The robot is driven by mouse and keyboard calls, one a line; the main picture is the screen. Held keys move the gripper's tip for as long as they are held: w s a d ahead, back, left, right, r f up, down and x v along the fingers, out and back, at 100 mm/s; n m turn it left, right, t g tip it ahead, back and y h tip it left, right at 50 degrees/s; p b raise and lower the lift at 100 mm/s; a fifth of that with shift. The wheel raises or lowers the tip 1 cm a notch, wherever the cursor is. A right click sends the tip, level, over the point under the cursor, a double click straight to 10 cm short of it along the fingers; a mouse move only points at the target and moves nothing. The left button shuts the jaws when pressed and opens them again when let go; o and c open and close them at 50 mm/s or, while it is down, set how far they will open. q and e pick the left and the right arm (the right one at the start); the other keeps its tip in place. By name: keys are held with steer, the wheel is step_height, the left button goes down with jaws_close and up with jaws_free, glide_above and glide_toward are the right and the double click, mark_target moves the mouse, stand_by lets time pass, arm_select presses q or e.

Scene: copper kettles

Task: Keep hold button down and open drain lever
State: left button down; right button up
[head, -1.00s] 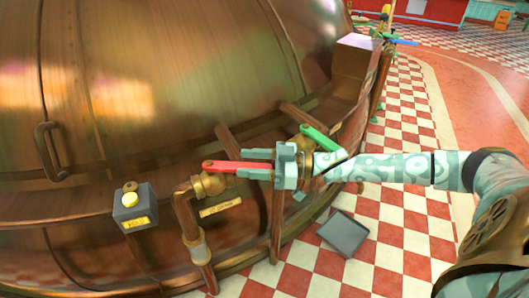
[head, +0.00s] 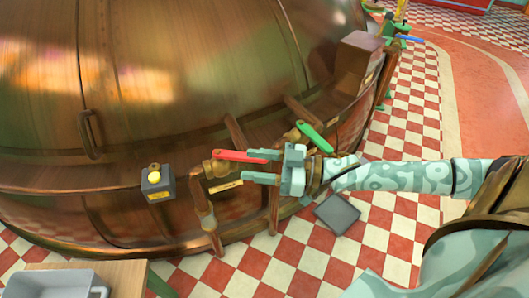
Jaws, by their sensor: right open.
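A grey box (head: 158,188) with a yellow button (head: 154,177) on top and a yellow label sits on the copper kettle's ledge. To its right, a red lever (head: 232,156) lies roughly level on a brass valve (head: 213,168); a small plate below it is too small to read. My right gripper (head: 248,166) is open, its fingers pointing left at the lever's right end. The upper finger overlaps the lever's end in the picture; I cannot tell whether they touch. Nothing is seen pressing the button. My left gripper is out of view.
A green lever (head: 315,138) stands just behind my right gripper. A dark square tray (head: 337,213) lies on the checkered floor below. A grey bin (head: 55,282) sits on a wooden table (head: 125,272) at the lower left. Copper pipes (head: 275,215) run down beside the valve.

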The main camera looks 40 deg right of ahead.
steer(key=shift+s+a+r, duration=0.15)
steer(key=shift+s+a, duration=0.1)
steer(key=shift+s, duration=0.15)
